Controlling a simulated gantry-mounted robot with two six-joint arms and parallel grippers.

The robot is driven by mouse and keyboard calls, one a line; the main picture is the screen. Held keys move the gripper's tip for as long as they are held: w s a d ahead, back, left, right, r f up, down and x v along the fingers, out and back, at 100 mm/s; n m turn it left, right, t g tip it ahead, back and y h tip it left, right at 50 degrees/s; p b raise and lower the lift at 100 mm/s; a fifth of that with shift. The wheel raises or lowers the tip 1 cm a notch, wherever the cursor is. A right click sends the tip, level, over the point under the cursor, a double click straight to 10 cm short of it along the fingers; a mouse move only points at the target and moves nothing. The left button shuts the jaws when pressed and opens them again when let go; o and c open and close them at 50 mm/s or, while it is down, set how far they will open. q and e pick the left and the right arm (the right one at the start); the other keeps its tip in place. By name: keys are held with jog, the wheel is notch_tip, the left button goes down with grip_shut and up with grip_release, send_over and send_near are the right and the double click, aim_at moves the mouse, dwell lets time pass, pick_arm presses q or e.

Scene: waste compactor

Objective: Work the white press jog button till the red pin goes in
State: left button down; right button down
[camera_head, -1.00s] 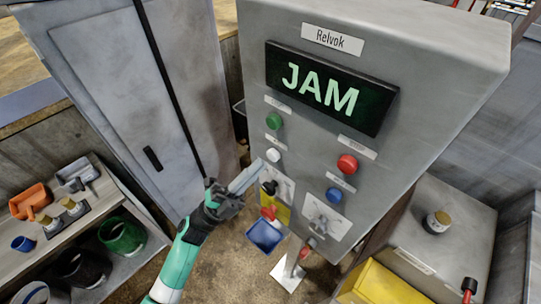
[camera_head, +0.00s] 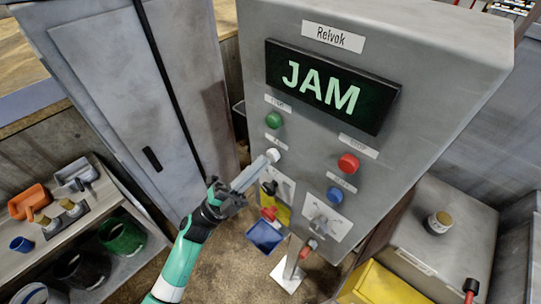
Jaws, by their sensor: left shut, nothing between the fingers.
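The white jog button (camera_head: 274,156) is on the grey front panel (camera_head: 400,105), below the green button. My left gripper (camera_head: 264,163) is shut and empty, with its fingertips at the white button's lower left. They overlap its edge in the picture; I cannot tell whether they press it. A small red part (camera_head: 304,252), possibly the red pin, shows at the panel's bottom edge by a pale post; how far in it sits is unclear. The display (camera_head: 330,86) reads JAM. My right gripper is not in view.
The panel also carries a green button (camera_head: 274,120), a red button (camera_head: 348,163) and a blue button (camera_head: 334,195). A red-and-black handle and blue tray (camera_head: 265,237) are below my gripper. A grey cabinet (camera_head: 125,95) stands left.

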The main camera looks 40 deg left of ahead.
pick_arm(q)
jog(key=shift+w+b, duration=0.3)
jog(key=shift+w, duration=0.2)
dwell(2.2)
jog(key=shift+s, duration=0.1)
jog(key=shift+s+p, duration=0.45)
jog(key=shift+s, duration=0.4)
jog(key=shift+s, duration=0.1)
jog(key=shift+s+p, duration=0.9)
jog(key=shift+s, duration=1.5)
